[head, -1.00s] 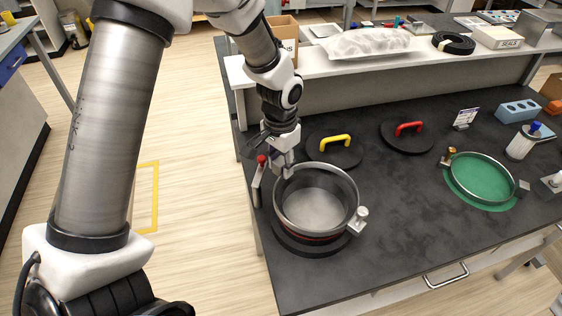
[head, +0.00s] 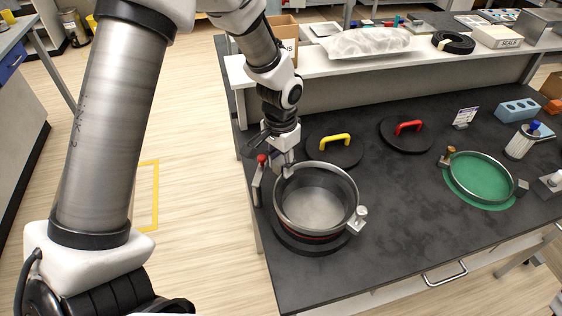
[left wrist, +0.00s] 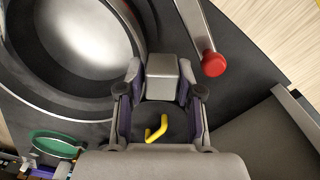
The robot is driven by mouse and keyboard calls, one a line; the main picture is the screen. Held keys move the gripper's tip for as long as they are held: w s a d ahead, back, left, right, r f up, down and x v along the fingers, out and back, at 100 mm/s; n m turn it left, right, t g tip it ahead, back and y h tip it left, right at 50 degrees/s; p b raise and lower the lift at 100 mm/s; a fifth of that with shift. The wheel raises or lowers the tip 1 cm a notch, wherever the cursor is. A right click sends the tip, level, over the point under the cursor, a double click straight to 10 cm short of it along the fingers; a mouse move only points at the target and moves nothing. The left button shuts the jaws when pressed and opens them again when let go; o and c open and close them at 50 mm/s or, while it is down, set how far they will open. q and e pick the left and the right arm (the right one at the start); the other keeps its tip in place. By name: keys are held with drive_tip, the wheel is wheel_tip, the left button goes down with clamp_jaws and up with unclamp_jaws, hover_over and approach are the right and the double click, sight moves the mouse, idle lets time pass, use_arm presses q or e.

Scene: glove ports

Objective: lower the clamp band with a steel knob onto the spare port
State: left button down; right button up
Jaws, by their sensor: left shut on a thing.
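The clamp band (head: 352,182) is a steel ring with a steel knob (head: 361,213) on its right side. It is level at the top of the spare port (head: 290,242), which has a dark round base and a thin red line below the band. I cannot tell whether the band is fully seated. My left gripper (head: 283,170) is at the band's far left side. In the left wrist view my left gripper (left wrist: 161,88) is shut on the band's grey block-shaped lug (left wrist: 162,75). The ring (left wrist: 140,22) curves beside it. My right gripper is not in view.
A red-tipped lever (head: 257,180) stands close left of the band, near the bench edge. Dark lids with a yellow handle (head: 335,139) and a red handle (head: 408,127) lie behind. The bench middle is clear.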

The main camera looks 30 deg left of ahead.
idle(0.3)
use_arm(q)
drive_tip(key=shift+f+b, duration=0.35)
drive_tip(key=shift+f, duration=0.65)
drive_tip(key=c, duration=0.7)
unclamp_jaws()
drive_tip(key=shift+d, duration=0.1)
